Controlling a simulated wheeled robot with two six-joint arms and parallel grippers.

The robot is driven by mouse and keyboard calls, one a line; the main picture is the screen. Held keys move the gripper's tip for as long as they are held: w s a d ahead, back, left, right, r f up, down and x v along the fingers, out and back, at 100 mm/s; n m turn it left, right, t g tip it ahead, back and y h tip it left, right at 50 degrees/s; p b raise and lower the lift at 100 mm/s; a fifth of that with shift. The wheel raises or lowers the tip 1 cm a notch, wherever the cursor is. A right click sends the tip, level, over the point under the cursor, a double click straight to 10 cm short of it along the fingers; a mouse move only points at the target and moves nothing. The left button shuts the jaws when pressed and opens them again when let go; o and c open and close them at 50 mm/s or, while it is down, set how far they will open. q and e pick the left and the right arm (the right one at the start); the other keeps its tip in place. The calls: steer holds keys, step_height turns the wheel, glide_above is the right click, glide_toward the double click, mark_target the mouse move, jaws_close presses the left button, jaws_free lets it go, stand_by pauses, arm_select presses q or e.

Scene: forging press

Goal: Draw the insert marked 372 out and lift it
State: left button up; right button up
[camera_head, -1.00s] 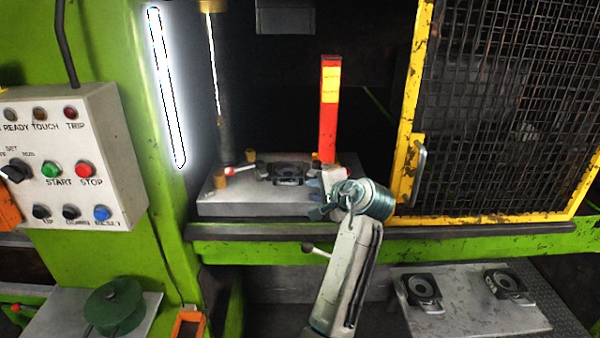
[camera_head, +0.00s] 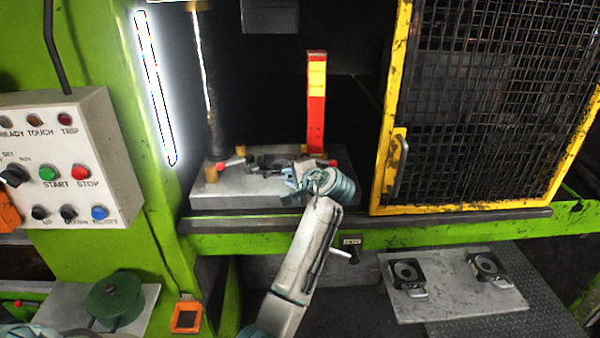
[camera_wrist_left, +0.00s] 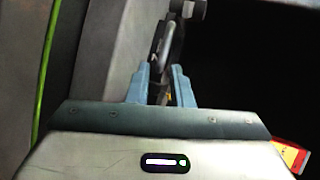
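A dark insert with a round opening (camera_head: 272,162) sits on the grey press bed (camera_head: 240,190). No number is readable on it. My left gripper (camera_head: 290,181) is at the front right of this insert, low over the bed, and partly covers its front. In the left wrist view the two blue-grey fingers (camera_wrist_left: 162,85) stand apart. A grey, bar-like handle (camera_wrist_left: 167,42) shows beyond and between their tips; contact with it cannot be made out. My right gripper is not in view.
A red and yellow post (camera_head: 316,105) stands behind the gripper. A yellow-framed mesh guard (camera_head: 480,100) is at right. Red-tipped levers (camera_head: 222,165) lie on the bed. Two similar inserts (camera_head: 407,273) (camera_head: 489,265) lie on a lower plate (camera_head: 450,300). A control box (camera_head: 65,160) is at left.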

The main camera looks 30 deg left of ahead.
mark_target(286, 176)
arm_select(q)
steer(key=shift+p+x, duration=0.45)
steer(key=shift+x, duration=1.1)
jaws_close()
